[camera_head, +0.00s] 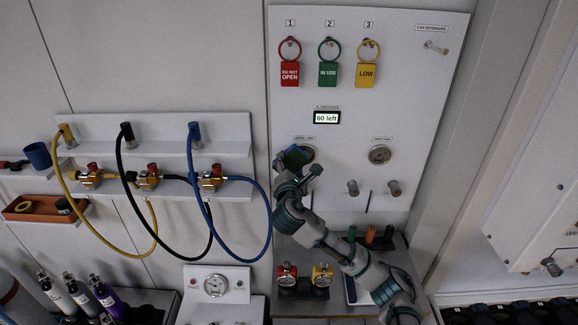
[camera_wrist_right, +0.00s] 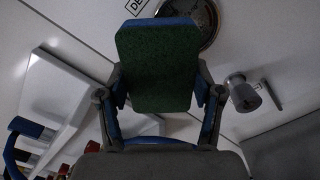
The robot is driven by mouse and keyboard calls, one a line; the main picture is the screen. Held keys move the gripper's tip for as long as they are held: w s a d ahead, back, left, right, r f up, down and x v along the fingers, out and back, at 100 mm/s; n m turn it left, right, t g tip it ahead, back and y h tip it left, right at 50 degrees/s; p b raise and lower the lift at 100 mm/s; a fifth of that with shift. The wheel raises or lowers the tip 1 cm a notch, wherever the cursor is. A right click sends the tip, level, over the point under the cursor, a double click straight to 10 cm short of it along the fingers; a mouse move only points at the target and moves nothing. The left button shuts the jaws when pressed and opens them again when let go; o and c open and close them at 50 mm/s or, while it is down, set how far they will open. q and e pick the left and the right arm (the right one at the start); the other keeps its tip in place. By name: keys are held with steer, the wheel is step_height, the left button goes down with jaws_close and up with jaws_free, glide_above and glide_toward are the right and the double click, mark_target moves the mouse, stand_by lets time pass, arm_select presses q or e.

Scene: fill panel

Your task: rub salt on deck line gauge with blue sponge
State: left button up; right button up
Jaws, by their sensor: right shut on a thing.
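My right gripper (camera_head: 296,174) is shut on the blue sponge (camera_head: 294,158) in front of the white panel. In the right wrist view, the sponge (camera_wrist_right: 158,68) shows a dark green scrub face and blue edges between the fingers (camera_wrist_right: 161,97). The deck line gauge (camera_head: 308,151) is round and sits under its small label, mostly hidden behind the sponge. Part of its rim and dial (camera_wrist_right: 208,20) shows just beyond the sponge's top right in the wrist view. I cannot tell whether the sponge touches it, and no salt can be made out. My left gripper is out of view.
A second round gauge (camera_head: 380,154) is to the right. Two knobs (camera_head: 353,187) stick out below it. Red, green and yellow tags (camera_head: 328,74) hang above the display (camera_head: 327,117). Yellow, black and blue hoses (camera_head: 262,225) loop at left. Two small regulators (camera_head: 287,274) stand below my arm.

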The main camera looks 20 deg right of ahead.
steer(key=shift+w+d+f, duration=0.1)
steer(key=shift+w+d, duration=0.1)
steer(key=shift+d, duration=0.25)
steer(key=shift+w+d+f, duration=0.1)
steer(key=shift+w+d, duration=0.1)
steer(key=shift+d, duration=0.2)
steer(key=shift+w+a+r+p, duration=0.15)
steer(key=shift+w+a+p, duration=0.15)
steer(key=shift+a, duration=0.05)
steer(key=shift+w, duration=0.15)
